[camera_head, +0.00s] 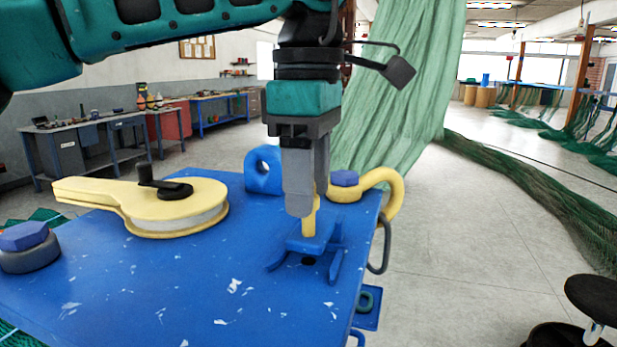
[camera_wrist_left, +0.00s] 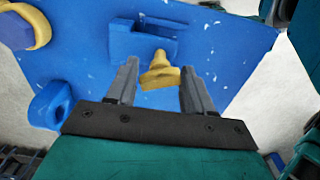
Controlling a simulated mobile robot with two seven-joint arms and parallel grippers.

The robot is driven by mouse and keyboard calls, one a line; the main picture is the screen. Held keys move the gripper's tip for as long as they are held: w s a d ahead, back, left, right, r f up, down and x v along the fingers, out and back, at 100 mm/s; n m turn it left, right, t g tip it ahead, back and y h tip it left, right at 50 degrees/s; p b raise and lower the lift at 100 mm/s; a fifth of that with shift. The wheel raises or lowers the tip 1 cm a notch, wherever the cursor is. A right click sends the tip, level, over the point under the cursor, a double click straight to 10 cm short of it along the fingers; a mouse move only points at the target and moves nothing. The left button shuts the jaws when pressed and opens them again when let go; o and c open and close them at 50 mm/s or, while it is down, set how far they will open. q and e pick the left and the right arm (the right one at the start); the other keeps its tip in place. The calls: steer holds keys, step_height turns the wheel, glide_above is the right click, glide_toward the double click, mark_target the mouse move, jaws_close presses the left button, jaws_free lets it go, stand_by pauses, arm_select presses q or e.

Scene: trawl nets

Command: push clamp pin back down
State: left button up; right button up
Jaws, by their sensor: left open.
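The yellow clamp pin (camera_head: 311,218) stands upright at the blue clamp bracket (camera_head: 312,243) near the right edge of the blue plate (camera_head: 215,290). Its upper part is hidden behind my left gripper (camera_head: 302,212), which points down over it. In the left wrist view the pin (camera_wrist_left: 160,72) shows a yellow knob between the two grey fingers of my left gripper (camera_wrist_left: 160,85). The fingers are apart, with a gap on either side of the knob. How deep the pin sits in the bracket is hard to tell. My right gripper does not show.
A yellow lever (camera_head: 150,203) with a black handle lies at the plate's left. A blue ringed lug (camera_head: 263,170) and a yellow hook (camera_head: 385,190) stand near the bracket. A blue bolt (camera_head: 25,237) is at far left. A green net (camera_head: 405,80) hangs behind.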

arm_select(q)
jaws_close()
steer(key=shift+f+b, duration=0.7)
steer(key=shift+f, duration=0.95)
jaws_free()
step_height(320, 180, up, 11)
steer(key=shift+r+p, duration=0.1)
steer(key=shift+p, duration=0.6)
steer(key=shift+r, duration=0.9)
